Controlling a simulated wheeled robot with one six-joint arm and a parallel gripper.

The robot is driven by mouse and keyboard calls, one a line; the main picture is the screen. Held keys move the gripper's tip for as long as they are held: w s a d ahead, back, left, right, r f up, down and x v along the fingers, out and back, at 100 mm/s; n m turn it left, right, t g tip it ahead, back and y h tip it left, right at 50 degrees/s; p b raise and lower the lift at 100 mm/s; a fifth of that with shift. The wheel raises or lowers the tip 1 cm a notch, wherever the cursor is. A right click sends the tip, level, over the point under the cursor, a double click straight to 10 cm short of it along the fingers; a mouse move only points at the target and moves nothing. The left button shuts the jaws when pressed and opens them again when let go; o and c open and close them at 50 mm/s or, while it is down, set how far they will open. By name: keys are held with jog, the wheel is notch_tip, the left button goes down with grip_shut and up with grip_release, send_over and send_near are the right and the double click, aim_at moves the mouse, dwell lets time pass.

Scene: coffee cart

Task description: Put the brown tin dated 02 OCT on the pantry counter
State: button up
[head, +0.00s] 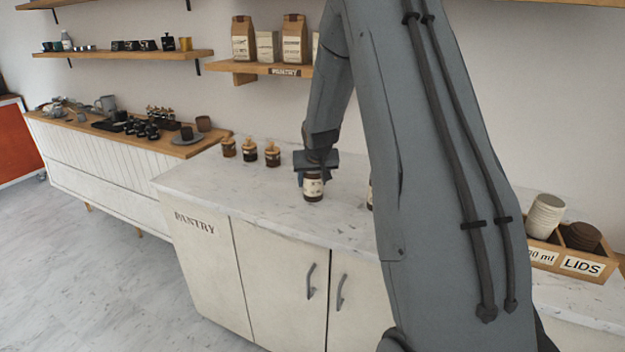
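A brown tin with a pale label (313,189) is upright at the pantry counter (255,188), directly under my gripper (313,176). The label's date is too small to read. My gripper points down at the tin's top, with its fingers around or just beside it. I cannot tell whether they grip it, or whether the tin's base touches the counter. Another labelled container (370,196) shows only as a sliver beside my arm, which hides the rest of it.
Three small jars with tan lids (250,151) stand on the counter's back left. A wooden box marked LIDS (582,265) holds stacked cups and lids at the right. The pantry shelf (262,68) with bags is above. The counter's front left is clear.

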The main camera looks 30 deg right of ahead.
jog(key=shift+f, duration=0.1)
jog(key=o, duration=1.3)
jog(key=shift+s+r, duration=0.1)
jog(key=shift+r, duration=0.3)
jog(key=b+v, duration=0.3)
jog(key=v, duration=0.8)
jog(key=s+a+f+n+g, duration=0.1)
jog(key=s+a+f, duration=0.2)
jog(key=s+a, duration=0.3)
jog(key=s+a+f+n+g+y, duration=0.1)
jog(key=s+a, duration=0.5)
jog(key=s, duration=0.7)
jog(key=s+a+f+n+g+y, duration=0.1)
jog(key=s+a+f+g, duration=0.2)
jog(key=s, duration=0.6)
jog(key=shift+s+a+f+n, duration=0.15)
jog(key=shift+a+f, duration=0.4)
jog(key=shift+a, duration=0.3)
jog(key=shift+s+a+f+n, duration=0.15)
jog(key=shift+a+f, duration=0.4)
jog(key=shift+a, duration=0.35)
